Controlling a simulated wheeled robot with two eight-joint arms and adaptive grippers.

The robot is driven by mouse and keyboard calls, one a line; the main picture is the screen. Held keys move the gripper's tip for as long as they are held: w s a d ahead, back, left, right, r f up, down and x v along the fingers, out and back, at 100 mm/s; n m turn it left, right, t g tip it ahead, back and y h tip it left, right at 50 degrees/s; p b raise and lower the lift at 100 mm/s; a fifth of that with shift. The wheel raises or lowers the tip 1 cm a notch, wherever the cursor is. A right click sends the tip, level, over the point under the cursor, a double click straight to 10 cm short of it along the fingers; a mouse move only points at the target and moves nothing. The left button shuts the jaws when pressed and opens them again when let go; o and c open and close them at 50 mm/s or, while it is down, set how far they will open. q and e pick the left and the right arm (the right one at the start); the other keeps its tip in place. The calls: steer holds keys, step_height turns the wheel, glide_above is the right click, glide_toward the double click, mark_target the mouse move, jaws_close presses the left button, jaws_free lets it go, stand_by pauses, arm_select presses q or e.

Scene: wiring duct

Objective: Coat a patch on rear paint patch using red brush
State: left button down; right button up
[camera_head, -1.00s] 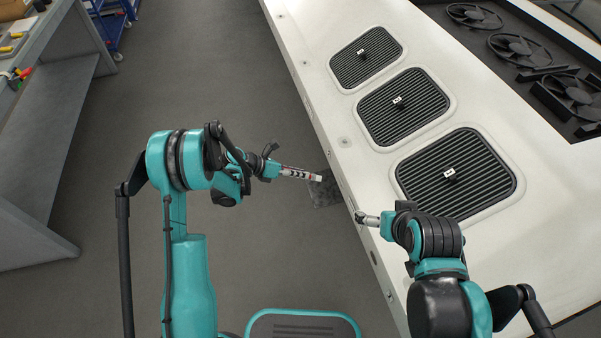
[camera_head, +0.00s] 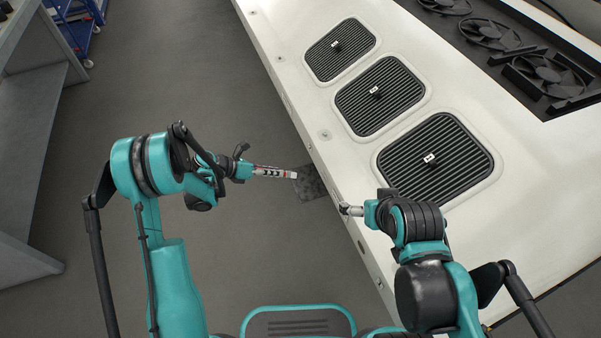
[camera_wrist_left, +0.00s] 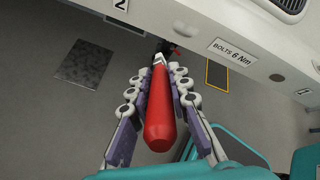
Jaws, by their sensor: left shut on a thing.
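My left gripper (camera_head: 291,174) points right toward the side of the white duct housing (camera_head: 325,150), apart from it in the head view. In the left wrist view its fingers (camera_wrist_left: 165,78) are shut around the red brush (camera_wrist_left: 160,118). The rounded red handle faces the camera and the dark tip points away toward the housing. A dark speckled patch (camera_head: 312,182) shows beyond the gripper, and also in the left wrist view (camera_wrist_left: 84,63). A yellow-edged dark rectangle (camera_wrist_left: 217,75) lies right of the brush. I cannot tell which is the rear paint patch. My right gripper (camera_head: 348,209) is near the housing edge; its fingers are unclear.
Several louvred panels (camera_head: 436,158) with small knobs line the housing top. Black fans (camera_head: 490,33) sit in a dark recess behind them. A grey bench (camera_head: 30,150) and blue cart (camera_head: 76,20) stand at left. The floor between bench and housing is clear.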

arm_select(q)
steer(key=shift+w+d+f, duration=0.3)
steer(key=shift+w+d, duration=0.1)
steer(key=shift+d, duration=0.8)
steer(key=shift+w+d+f, duration=0.25)
steer(key=shift+w+d, duration=0.1)
steer(key=shift+d, duration=0.8)
steer(key=shift+w+d+f, duration=0.3)
steer(key=shift+w+d, duration=0.1)
steer(key=shift+d, duration=0.8)
steer(key=shift+w+d, duration=0.25)
steer(key=shift+d, duration=0.45)
steer(key=shift+s, duration=0.15)
steer(key=shift+s+d, duration=1.05)
steer(key=shift+s, duration=2.1)
steer(key=w+a, duration=0.2)
steer(key=w, duration=0.4)
steer(key=shift+w, duration=0.3)
